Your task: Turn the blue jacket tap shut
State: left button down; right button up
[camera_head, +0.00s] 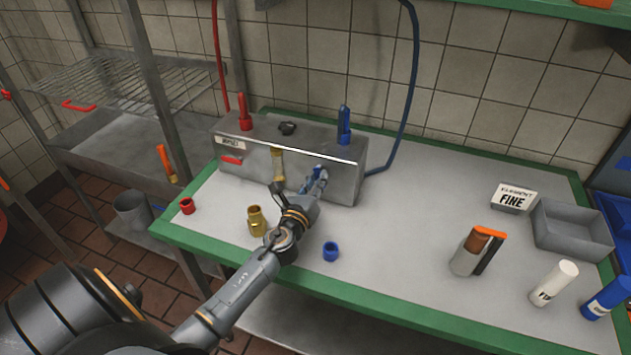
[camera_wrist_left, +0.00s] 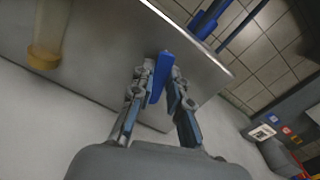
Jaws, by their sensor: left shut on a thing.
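The blue jacket tap is a small blue lever on the front of a grey metal box (camera_head: 342,184), toward the box's right end. In the left wrist view the blue tap lever (camera_wrist_left: 161,76) stands between the two fingers of my left gripper (camera_wrist_left: 158,92), which is shut on it. In the head view my left gripper (camera_head: 314,182) reaches the box front and mostly hides the tap. My right gripper is not in view.
A red lever (camera_head: 232,160) is on the box's left front, with a brass-coloured spout (camera_head: 278,164) beside it. A brass fitting (camera_head: 257,220), a red cap (camera_head: 187,206) and a blue cap (camera_head: 330,251) stand on the green-edged bench (camera_head: 420,230).

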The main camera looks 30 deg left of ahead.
pick_arm(q)
jog(key=shift+w+d+r+n+b, duration=0.1)
jog(key=shift+d+r+n, duration=0.15)
jog(key=shift+n, duration=2.1)
jog(key=shift+d+r+n+b, duration=0.15)
jog(key=shift+r+n, duration=0.15)
jog(key=shift+n, duration=2.1)
jog(key=shift+w+d+r+n+b, duration=0.1)
jog(key=shift+d+r+n, duration=0.15)
jog(key=shift+n, duration=2.1)
jog(key=shift+r, duration=0.1)
jog(key=c, duration=1.3)
grip_release()
jog(key=shift+a, duration=0.1)
